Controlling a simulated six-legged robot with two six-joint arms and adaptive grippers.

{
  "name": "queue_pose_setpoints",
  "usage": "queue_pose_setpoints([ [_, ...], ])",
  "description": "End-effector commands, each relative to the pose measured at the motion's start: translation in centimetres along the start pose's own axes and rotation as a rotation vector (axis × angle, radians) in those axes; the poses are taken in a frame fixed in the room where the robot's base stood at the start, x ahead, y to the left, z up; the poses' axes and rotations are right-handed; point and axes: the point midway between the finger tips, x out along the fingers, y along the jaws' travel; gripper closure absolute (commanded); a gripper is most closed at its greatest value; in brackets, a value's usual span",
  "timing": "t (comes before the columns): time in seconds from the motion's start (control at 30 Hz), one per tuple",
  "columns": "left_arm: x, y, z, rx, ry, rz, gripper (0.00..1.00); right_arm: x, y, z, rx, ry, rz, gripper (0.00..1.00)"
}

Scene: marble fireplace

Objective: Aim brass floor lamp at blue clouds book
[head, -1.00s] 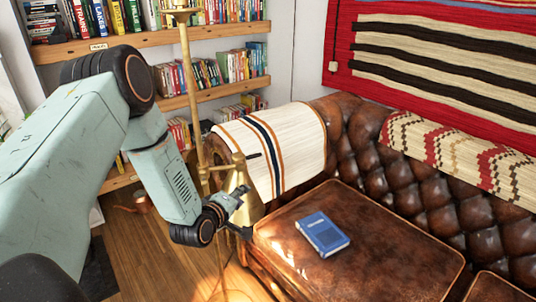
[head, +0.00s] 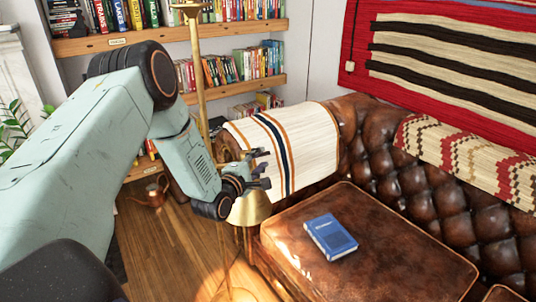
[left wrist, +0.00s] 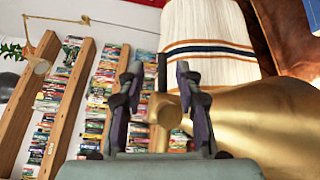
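The brass floor lamp's pole (head: 198,75) stands left of the sofa. Its cone shade (head: 250,208) hangs low beside the sofa's front corner, opening downward. The shade fills the right of the left wrist view (left wrist: 265,125). My left gripper (head: 264,168) is just above the shade, its fingers apart. In the left wrist view, a short brass lamp part (left wrist: 165,109) shows between the fingers (left wrist: 160,100); contact cannot be told. The blue book (head: 330,237) lies flat on the brown leather seat, right of the shade. My right gripper is out of view.
The leather sofa (head: 380,255) fills the right, with a striped cream throw (head: 305,150) over its arm. Bookshelves (head: 165,40) stand behind the lamp. A copper watering can (head: 152,194) sits on the wooden floor, which is open at lower left.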

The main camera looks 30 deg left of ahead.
Motion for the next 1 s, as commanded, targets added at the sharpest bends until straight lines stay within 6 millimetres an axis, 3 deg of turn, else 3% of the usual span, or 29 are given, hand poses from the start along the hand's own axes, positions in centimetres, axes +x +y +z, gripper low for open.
queue_pose_setpoints([
  [0.3,4.4,-0.3,0.2,0.005,-0.001,-0.002,0.65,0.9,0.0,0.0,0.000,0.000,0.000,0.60],
  [0.73,5.3,-0.1,0.2,0.002,0.000,-0.002,0.65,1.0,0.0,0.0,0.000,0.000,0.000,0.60],
  [1.0,5.3,-0.1,0.2,0.002,0.000,-0.002,0.88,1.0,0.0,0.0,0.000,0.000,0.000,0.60],
])
